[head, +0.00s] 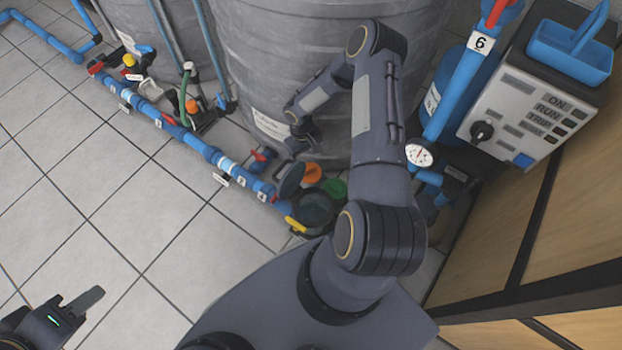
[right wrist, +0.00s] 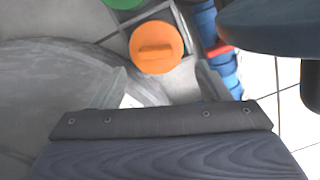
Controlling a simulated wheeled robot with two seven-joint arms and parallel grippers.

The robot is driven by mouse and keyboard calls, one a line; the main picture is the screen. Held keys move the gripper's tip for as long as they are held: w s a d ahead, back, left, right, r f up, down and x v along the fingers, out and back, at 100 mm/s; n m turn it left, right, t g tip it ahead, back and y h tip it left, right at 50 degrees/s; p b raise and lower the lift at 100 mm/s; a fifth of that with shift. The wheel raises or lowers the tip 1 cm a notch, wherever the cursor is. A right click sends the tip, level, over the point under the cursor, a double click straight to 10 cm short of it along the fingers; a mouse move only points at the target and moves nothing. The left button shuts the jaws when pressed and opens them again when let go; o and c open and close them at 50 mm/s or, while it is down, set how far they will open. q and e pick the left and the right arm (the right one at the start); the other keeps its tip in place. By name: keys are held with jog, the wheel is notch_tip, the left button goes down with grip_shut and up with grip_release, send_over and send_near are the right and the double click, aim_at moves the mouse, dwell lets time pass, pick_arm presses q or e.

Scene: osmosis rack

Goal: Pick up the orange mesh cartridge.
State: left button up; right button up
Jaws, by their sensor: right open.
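The orange cartridge (head: 312,172) sits low by the foot of the grey tank, beside a green round piece (head: 335,188). In the right wrist view the orange cartridge (right wrist: 157,48) shows its round top with a raised bar; no mesh can be made out. My right gripper (right wrist: 165,84) is open and empty, its two fingertips apart, with the cartridge beyond them and not touched. In the head view my right gripper (head: 298,146) hangs just above and left of the cartridge. My left gripper (head: 76,303) is at the lower left, partly cut off, over bare floor.
A dark open housing (head: 313,210) stands in front of the cartridge, with a blue-grey lid (head: 290,179) raised at its left. The lid also shows close by in the right wrist view (right wrist: 265,22). Blue pipes (head: 200,149) run left.

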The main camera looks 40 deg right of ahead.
aim_at(310, 168)
jog(key=f, duration=0.1)
jog(key=f+b, duration=0.1)
jog(key=s+f+b, duration=0.1)
jog(key=f, duration=0.1)
jog(key=shift+d, duration=0.25)
jog(key=shift+f, duration=0.55)
jog(key=shift+c, duration=0.4)
jog(key=c, duration=1.3)
jog(key=shift+r, duration=0.2)
